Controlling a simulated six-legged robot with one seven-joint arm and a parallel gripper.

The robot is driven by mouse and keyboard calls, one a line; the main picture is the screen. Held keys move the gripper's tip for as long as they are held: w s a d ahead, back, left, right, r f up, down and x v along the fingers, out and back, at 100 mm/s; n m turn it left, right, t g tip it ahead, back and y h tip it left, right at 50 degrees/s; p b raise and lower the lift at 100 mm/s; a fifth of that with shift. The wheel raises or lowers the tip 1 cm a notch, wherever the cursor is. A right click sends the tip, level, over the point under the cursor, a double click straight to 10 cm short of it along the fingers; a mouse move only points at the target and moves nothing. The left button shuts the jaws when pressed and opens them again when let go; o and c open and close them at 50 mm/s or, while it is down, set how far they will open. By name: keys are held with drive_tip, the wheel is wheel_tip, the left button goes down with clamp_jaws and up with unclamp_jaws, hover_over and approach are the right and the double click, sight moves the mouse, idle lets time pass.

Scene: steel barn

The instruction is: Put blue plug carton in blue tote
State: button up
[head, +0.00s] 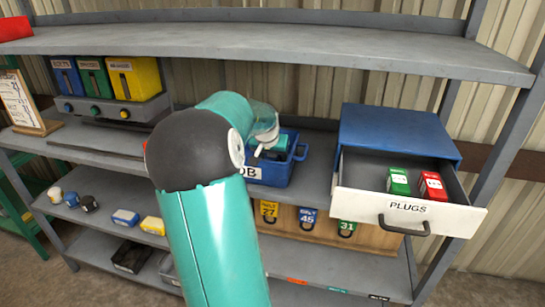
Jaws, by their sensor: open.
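The blue tote (277,172) stands on the middle shelf, with a white label on its front ending in "OB". My arm covers its left part. My gripper (264,148) is open at the tote, over its opening; its fingers are small and partly hidden by my arm. The open drawer marked "PLUGS" (355,203) holds a green carton (398,181) and a red carton (433,187), with no blue carton visible in it. I cannot make out a blue plug carton in the tote, whose inside is mostly hidden.
The drawer juts out from a blue cabinet (395,130) right of the tote. An upper shelf (270,45) overhangs. Blue, green and yellow bins (108,80) stand left. Tagged padlocks (307,217) hang below the tote. Small blue (125,218) and yellow (153,226) boxes lie on the lower shelf.

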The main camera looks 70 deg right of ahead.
drive_tip(key=w+v, duration=0.1)
drive_tip(key=v, duration=1.1)
drive_tip(key=w+a+n+t+y, duration=0.2)
drive_tip(key=w+a+n, duration=0.25)
drive_tip(key=a, duration=1.05)
drive_tip(key=w+a+n+t+y, duration=0.2)
drive_tip(key=w+a+n, duration=0.3)
drive_tip(key=a, duration=1)
drive_tip(key=s+a+f+n+y, duration=0.1)
drive_tip(key=s+a+f+n, duration=0.1)
drive_tip(key=a, duration=0.9)
drive_tip(key=s+a+f+n+y, duration=0.1)
drive_tip(key=s+a+n, duration=0.3)
drive_tip(key=a, duration=0.7)
drive_tip(key=shift+s+a+f+n+t, duration=0.15)
drive_tip(key=shift+s+f+n+t, duration=0.2)
drive_tip(key=shift+s+f, duration=0.1)
drive_tip(key=c, duration=0.5)
